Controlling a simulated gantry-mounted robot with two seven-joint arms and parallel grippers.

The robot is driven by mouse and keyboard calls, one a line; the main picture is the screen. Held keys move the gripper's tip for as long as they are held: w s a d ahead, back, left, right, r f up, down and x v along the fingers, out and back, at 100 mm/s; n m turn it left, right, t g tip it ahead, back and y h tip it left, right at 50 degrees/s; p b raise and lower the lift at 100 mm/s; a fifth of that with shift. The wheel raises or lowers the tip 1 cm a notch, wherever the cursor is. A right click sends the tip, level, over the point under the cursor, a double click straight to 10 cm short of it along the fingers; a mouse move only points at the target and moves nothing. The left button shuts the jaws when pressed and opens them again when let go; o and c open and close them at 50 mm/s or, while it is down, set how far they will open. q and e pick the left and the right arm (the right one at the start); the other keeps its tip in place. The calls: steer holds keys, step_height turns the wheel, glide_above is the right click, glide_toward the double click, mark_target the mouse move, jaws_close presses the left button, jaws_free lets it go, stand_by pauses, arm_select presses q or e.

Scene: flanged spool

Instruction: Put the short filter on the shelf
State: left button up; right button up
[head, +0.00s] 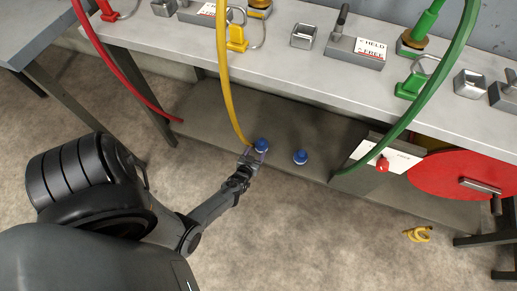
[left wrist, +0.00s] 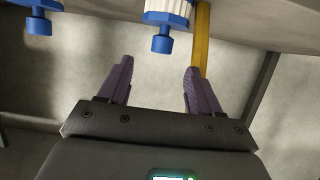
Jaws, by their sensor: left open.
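In the left wrist view, one filter (left wrist: 166,18) shows a white ribbed body and a blue knob, and the other (left wrist: 38,16) shows only blue parts at the top edge. I cannot tell which is the short one. My left gripper (head: 253,156) is at the shelf's front edge. Its purple fingers (left wrist: 158,85) are apart with nothing between them. My right gripper is out of view.
A yellow hose (head: 224,80) hangs down close to my left gripper. A red hose (head: 115,75) and a green hose (head: 440,82) hang on either side. A red disc (head: 450,180) is at the right. A yellow coil (head: 417,234) lies on the floor.

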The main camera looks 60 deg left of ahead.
arm_select(q)
steer(key=w+d+r+m+g+h, duration=0.1)
steer(key=d+r+m+h, duration=0.25)
steer(key=r, duration=0.35)
steer(key=w+d+r+m+g+h, duration=0.1)
steer(key=w+d+r+m+h, duration=0.15)
steer(key=d+r, duration=0.35)
steer(key=s+d+r+m+g+h, duration=0.2)
steer(key=s+d+r+g, duration=0.3)
steer(key=s+d+r, duration=0.8)
steer(key=shift+s+d+r+m+h, duration=0.35)
steer(key=shift+s+r+m, duration=0.2)
steer(key=shift+s+m, duration=0.2)
step_height(320, 180, up, 67)
steer(key=p, duration=6.7)
